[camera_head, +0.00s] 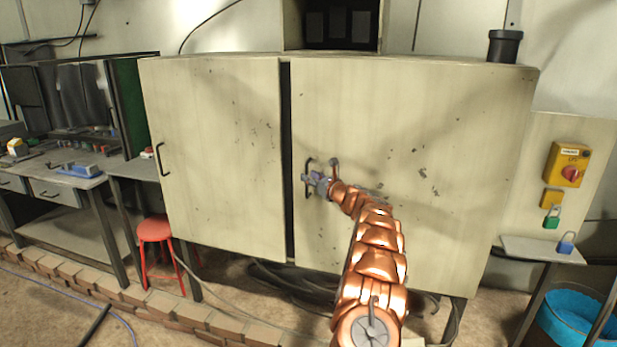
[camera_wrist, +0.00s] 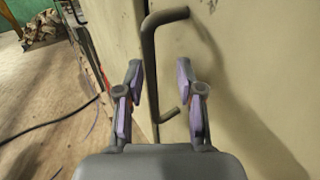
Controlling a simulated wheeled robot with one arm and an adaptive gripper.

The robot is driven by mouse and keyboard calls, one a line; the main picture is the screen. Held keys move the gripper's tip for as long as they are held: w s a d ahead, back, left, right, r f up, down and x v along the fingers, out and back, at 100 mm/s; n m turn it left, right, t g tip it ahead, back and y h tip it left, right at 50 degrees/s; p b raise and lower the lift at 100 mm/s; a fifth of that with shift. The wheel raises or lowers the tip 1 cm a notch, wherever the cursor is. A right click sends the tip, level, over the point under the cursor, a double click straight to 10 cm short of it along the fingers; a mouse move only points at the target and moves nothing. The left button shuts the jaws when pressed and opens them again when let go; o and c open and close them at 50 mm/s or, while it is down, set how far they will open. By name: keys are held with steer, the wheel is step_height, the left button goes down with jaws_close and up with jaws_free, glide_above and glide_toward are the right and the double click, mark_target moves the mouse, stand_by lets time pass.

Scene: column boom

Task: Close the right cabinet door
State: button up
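The right cabinet door (camera_head: 400,130) is a worn, cream panel with chipped paint. A dark vertical gap runs between it and the left cabinet door (camera_head: 210,150), so it looks slightly ajar. Its dark bar handle (camera_head: 308,190) is near its left edge. My gripper (camera_head: 318,183) is at this handle. In the wrist view, my gripper (camera_wrist: 160,85) is open, with one finger on each side of the handle (camera_wrist: 149,60). I see no finger closed on the bar; whether either finger touches it is unclear.
A red stool (camera_head: 156,230) and a workbench (camera_head: 75,180) stand to the left. A low brick edging (camera_head: 130,292) runs along the floor. Hoses lie under the cabinet. A small shelf (camera_head: 540,249) and a blue tub (camera_head: 572,320) are at the right.

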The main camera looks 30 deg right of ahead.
steer(key=s+d, duration=0.2)
steer(key=s, duration=0.8)
stand_by(0.6)
